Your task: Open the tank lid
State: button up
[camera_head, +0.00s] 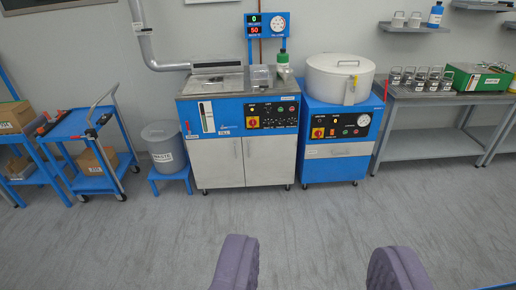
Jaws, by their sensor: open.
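My gripper (312,250) shows as two purple fingers at the bottom edge, wide apart, with only floor between them. A blue and steel cabinet (215,160) stands against the wall ahead, well beyond my fingers. A flat metal lid (216,83) lies on its steel top and looks shut. To its right, a blue unit (338,166) carries a round white tank (340,86) with a lid and a handle on top; this lid also looks shut. I cannot tell which of the two is the tank meant. My gripper touches neither.
A grey waste bin (165,148) on a blue stand and a blue cart (88,150) stand left. A grey bench (432,98) with jars and a green box (478,78) stands right. The grey floor (300,220) before the cabinets is clear.

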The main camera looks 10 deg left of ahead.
aim_at(232, 82)
jog(key=i+j+u, duration=0.1)
jog(key=i+j, duration=0.15)
jog(key=i, duration=0.3)
jog(key=i+j, duration=0.2)
jog(key=i, duration=0.35)
jog(key=i+j+u, duration=0.15)
jog(key=i, duration=0.4)
jog(key=i+j+u, duration=0.1)
jog(key=i+j, duration=0.15)
jog(key=i, duration=0.35)
jog(key=i+j, duration=0.1)
jog(key=i, duration=1.05)
jog(key=i+j, duration=0.15)
jog(key=i, duration=1)
